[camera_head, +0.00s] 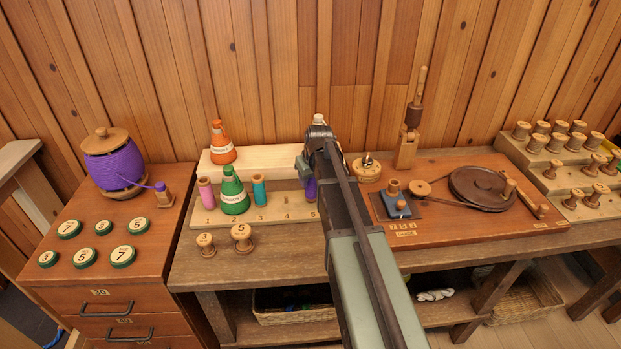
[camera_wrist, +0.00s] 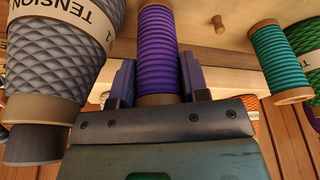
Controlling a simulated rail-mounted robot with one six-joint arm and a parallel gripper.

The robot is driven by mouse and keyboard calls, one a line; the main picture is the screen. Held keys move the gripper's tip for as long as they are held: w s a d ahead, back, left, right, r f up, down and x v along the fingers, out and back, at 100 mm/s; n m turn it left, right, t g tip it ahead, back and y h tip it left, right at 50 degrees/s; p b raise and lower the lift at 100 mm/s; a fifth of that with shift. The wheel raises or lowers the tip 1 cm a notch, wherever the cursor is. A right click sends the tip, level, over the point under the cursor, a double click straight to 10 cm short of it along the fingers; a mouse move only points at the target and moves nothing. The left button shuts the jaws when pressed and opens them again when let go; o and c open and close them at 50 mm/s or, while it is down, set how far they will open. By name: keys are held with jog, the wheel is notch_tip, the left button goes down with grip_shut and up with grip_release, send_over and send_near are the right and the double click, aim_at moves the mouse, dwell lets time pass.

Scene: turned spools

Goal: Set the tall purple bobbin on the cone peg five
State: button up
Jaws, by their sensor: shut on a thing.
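The tall purple bobbin (camera_wrist: 157,55) is between the two jaws of my gripper (camera_wrist: 158,80) in the wrist view, shut on its lower-pictured end. In the head view a strip of the bobbin (camera_head: 311,188) shows beside my arm, upright above the number 5 of the peg board (camera_head: 270,217). Cone peg five itself is hidden. I cannot tell whether the bobbin is around the peg or how low it sits. My gripper (camera_head: 306,178) is largely covered by my arm in the head view.
Peg four (camera_head: 285,200) is bare. A teal spool (camera_head: 259,190), a green cone (camera_head: 233,193) and a pink spool (camera_head: 207,194) stand farther left. A large grey cone (camera_wrist: 55,60) stands close beside the purple bobbin in the wrist view. Two wooden spools are in front.

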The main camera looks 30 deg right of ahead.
jog(key=shift+f+b, duration=0.6)
jog(key=shift+f, duration=0.05)
jog(key=o, duration=0.6)
jog(key=shift+o, duration=0.2)
jog(key=shift+r, duration=0.1)
jog(key=p+v, duration=1)
jog(key=v, duration=0.1)
jog(key=shift+p, duration=0.35)
jog(key=s+a+g, duration=0.3)
jog(key=s+a, duration=1.5)
jog(key=a, duration=0.1)
jog(key=shift+s+a+f, duration=0.15)
jog(key=shift+s+f, duration=0.2)
